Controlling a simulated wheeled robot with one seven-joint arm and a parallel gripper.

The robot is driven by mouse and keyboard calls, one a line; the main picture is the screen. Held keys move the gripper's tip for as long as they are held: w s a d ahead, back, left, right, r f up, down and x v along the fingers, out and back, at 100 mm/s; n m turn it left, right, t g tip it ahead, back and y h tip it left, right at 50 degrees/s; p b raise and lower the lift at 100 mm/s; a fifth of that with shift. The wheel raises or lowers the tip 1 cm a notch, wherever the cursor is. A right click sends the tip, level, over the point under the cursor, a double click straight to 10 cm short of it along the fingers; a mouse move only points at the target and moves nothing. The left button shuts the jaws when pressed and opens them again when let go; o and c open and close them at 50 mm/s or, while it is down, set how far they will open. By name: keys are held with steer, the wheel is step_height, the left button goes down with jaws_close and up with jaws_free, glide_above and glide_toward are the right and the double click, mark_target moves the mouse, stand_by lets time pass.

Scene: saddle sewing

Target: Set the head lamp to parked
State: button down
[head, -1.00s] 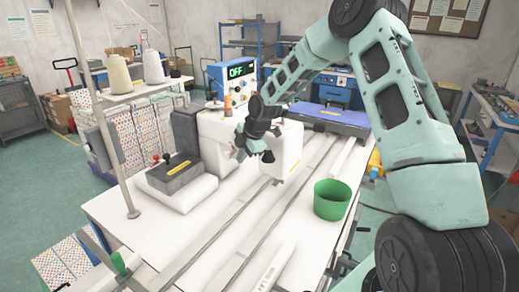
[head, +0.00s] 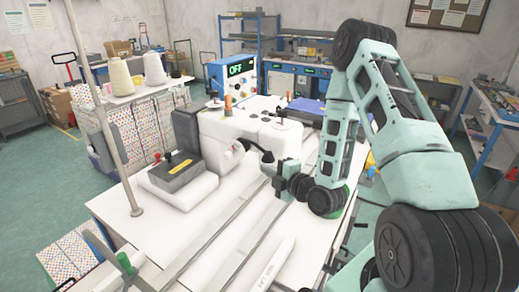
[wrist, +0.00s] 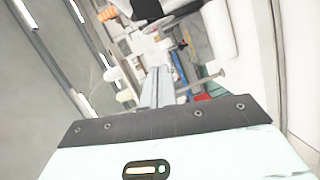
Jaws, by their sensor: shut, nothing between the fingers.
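The sewing machine (head: 225,135) is white and stands on the white table. A small dark lamp on a bent neck (head: 258,149), which looks like the head lamp, sticks out from the machine's front, its shade (head: 267,157) to the right. My gripper (head: 278,183) is shut and empty, just below and to the right of the shade, apart from it as far as I can tell. In the wrist view the closed fingers (wrist: 158,88) point ahead with nothing between them. I cannot make out the lamp clearly in that view.
A control box (head: 232,72) reading OFF stands behind the machine. A dark box with a red-knobbed lever (head: 176,172) sits at its left. A thread stand (head: 140,90) with cones rises at left. Rails (head: 215,232) cross the table. My arm mostly covers a green bin.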

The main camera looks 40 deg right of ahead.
steer(key=w+b, duration=0.1)
steer(key=b, duration=0.3)
steer(key=w+r+t+b, duration=0.1)
steer(key=w+b, duration=0.1)
steer(key=b, duration=0.3)
steer(key=shift+d+r+m+h, duration=0.1)
steer(key=shift+m+h, duration=0.2)
steer(key=shift+w+b, duration=0.1)
steer(key=shift+b, duration=0.85)
steer(key=w+d+p, duration=0.3)
steer(key=w+p, duration=0.2)
steer(key=w, duration=0.1)
steer(key=shift+d+f, duration=0.15)
steer(key=shift+f, duration=0.15)
steer(key=shift+w, duration=0.1)
